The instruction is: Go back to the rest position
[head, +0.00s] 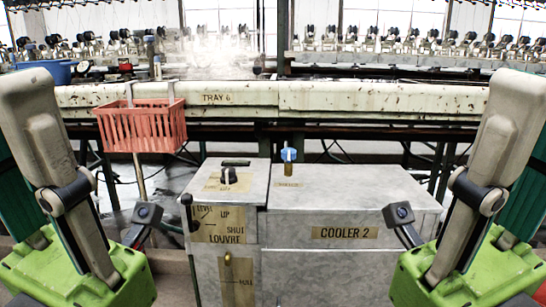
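My two arms stand at the left and right edges of the head view, with pale links, dark joints and green parts low down. They look folded and nearly mirror each other. In front of me between the arms stands a grey metal cabinet labelled COOLER 2 (380,205). No arm visibly touches it.
A red basket (140,128) hangs on the pale trough labelled TRAY 6 (335,98). On the cabinet are a black handle (229,174), a blue-topped fitting (289,155) and a louvre lever (189,213). A blue basin (40,70) stands at the back left. Reeling machinery lines the back.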

